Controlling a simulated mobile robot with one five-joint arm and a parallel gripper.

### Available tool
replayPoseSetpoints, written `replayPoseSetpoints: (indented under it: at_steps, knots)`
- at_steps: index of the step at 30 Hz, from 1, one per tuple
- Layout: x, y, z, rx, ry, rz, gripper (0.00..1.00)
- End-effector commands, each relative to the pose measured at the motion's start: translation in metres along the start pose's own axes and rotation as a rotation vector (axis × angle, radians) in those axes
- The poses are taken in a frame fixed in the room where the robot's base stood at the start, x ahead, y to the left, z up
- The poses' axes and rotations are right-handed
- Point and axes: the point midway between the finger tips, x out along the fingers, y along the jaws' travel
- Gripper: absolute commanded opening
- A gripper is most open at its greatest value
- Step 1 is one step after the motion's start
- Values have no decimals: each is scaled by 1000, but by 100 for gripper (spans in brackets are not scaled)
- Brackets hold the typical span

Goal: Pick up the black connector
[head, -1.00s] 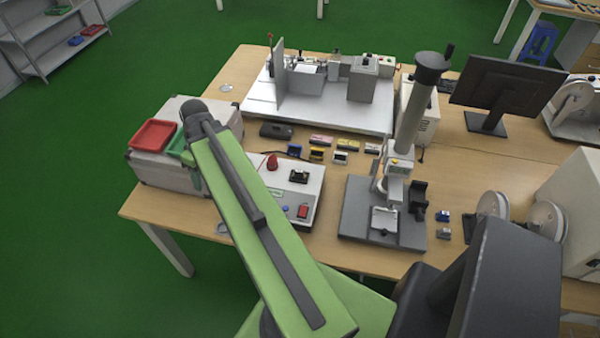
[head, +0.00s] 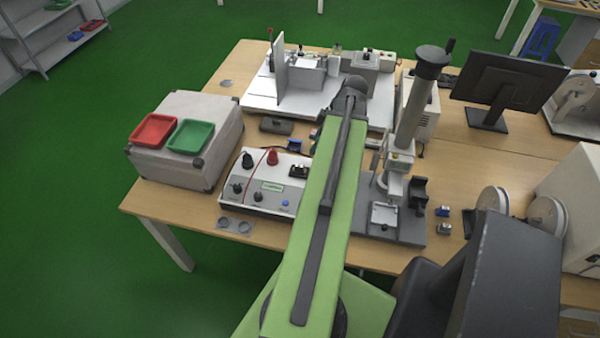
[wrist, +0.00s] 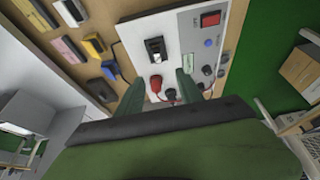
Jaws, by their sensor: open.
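The black connector (wrist: 70,12) is a small dark block with a light part, at the top edge of the wrist view, partly cut off. It lies in a row with a yellow connector (wrist: 94,44) and a blue connector (wrist: 110,68). In the head view my arm hides it. My gripper (wrist: 158,82) is open and empty, its two green fingers apart. In the wrist view the fingers appear over the white control box (wrist: 132,36), right of and below the connector. My fingertips are hidden in the head view.
The control box (head: 238,190) has a red plug (head: 272,157) and a cable. A grey case (head: 180,180) carries a red tray (head: 154,130) and a green tray (head: 191,136). A tall press stand (head: 405,140) stands right of my arm. A white machine (head: 310,92) is behind.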

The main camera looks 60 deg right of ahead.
Motion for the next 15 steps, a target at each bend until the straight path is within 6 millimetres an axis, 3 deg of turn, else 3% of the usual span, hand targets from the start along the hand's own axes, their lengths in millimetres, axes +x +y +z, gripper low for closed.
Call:
replayPoseSetpoints:
  at_steps: [1,9,12,15]
  knots:
    - [22,0,4,-2,0,-1,44]
    - [84,1,5,-1,0,0,44]
    - [98,1,4,1,-1,0,44]
    - [99,1,1,1,-1,0,44]
